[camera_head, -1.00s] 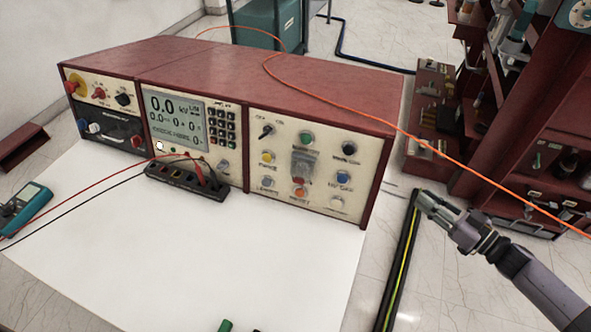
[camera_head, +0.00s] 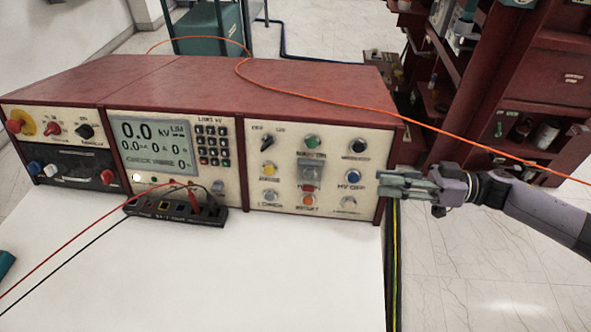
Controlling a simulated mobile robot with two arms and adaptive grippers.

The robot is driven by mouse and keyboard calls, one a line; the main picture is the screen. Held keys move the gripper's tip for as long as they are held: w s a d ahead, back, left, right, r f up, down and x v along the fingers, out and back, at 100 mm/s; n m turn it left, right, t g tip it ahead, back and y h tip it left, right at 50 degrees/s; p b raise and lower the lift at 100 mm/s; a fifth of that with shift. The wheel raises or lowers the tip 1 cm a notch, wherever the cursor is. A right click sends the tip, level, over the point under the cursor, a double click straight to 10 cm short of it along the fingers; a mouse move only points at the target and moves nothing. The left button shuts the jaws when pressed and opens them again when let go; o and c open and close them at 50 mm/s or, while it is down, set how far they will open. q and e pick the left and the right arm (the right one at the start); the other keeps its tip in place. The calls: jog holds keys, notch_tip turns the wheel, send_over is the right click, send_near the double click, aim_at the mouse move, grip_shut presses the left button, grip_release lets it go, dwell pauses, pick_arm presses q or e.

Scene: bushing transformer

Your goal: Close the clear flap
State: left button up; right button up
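The clear flap (camera_head: 311,171) is a small greyish see-through piece on the right-hand panel of the red console (camera_head: 316,149). It appears raised, with a red button (camera_head: 308,188) showing at its lower edge; its exact angle is hard to tell. My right gripper (camera_head: 378,183) points left, at the panel's right edge, just right of the blue button (camera_head: 354,178). It is apart from the flap and holds nothing that I can see. Its fingers look close together, but their gap is unclear. My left gripper is not in view.
Other buttons and knobs surround the flap. A black terminal block (camera_head: 175,214) with red and black leads stands before the console on the white table (camera_head: 280,270). An orange cable (camera_head: 420,122) runs over the console top to the right. Red shelving (camera_head: 500,95) stands behind my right arm.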

jog(key=a+p, duration=0.1)
jog(key=a, duration=0.3)
jog(key=p, duration=0.2)
send_over(309, 178)
jog(key=s, duration=0.4)
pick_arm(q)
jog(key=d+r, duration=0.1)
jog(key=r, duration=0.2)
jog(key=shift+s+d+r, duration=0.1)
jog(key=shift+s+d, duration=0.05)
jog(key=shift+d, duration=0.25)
pick_arm(e)
jog(key=shift+a, duration=0.2)
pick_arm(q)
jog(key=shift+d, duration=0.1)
pick_arm(e)
jog(key=shift+c, duration=0.6)
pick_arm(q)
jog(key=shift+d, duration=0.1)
pick_arm(e)
grip_shut()
